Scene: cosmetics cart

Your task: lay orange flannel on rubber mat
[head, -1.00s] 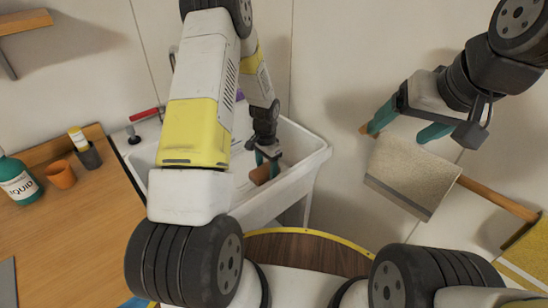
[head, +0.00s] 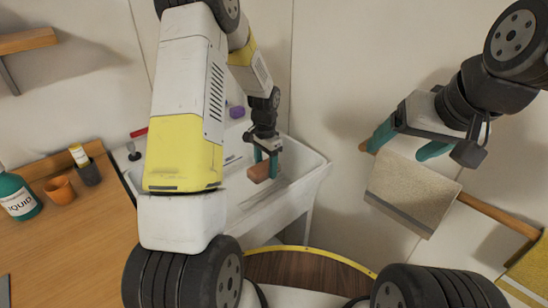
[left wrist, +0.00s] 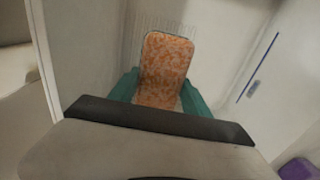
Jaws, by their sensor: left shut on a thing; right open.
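The orange flannel (head: 260,172) is a small, folded-looking orange piece between the fingers of my left gripper (head: 266,162). The left gripper is shut on it over the white sink basin. In the left wrist view the flannel (left wrist: 165,68) shows a mottled orange face between the teal fingers. My right gripper (head: 406,146) is open and empty, in front of the wall by a beige towel. A grey flat sheet (head: 4,290) is cut off at the left edge of the wooden counter. I cannot tell whether it is the rubber mat.
The white sink (head: 312,172) has a purple item (head: 237,112) at its back. A green bottle (head: 17,197), an orange cup (head: 60,189) and a dark cup (head: 88,172) stand on the counter (head: 85,240). The beige towel (head: 412,192) hangs on a wooden rail at right.

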